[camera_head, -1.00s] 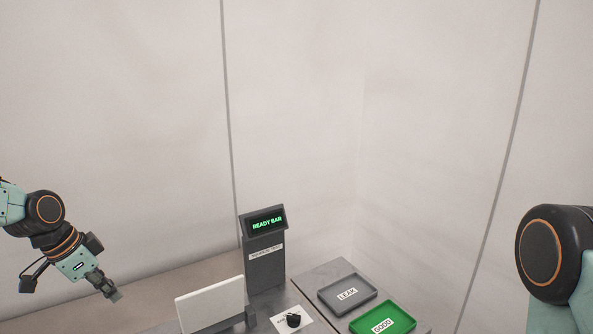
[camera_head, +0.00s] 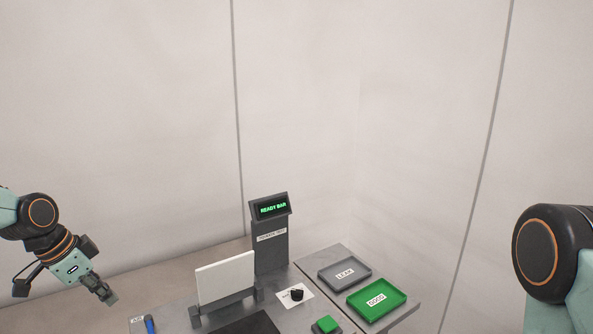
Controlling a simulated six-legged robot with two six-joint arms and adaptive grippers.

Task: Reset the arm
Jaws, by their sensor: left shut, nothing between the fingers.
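My left arm comes in from the left, and its gripper (camera_head: 107,294) hangs at the lower left, pointing down and to the right. The gripper is shut and empty, apart from everything on the bench (camera_head: 172,312). Only a dark and teal part of my right arm shows at the right edge; its gripper is out of the picture.
A dark display post (camera_head: 270,235) reads "READY BAR" in green. In front stand a white panel (camera_head: 225,282), a black knob (camera_head: 297,294) and a green button (camera_head: 326,325). A grey LEAK tray (camera_head: 360,278) and green GOOD tray (camera_head: 395,302) lie right. A blue-handled item (camera_head: 149,324) lies front left.

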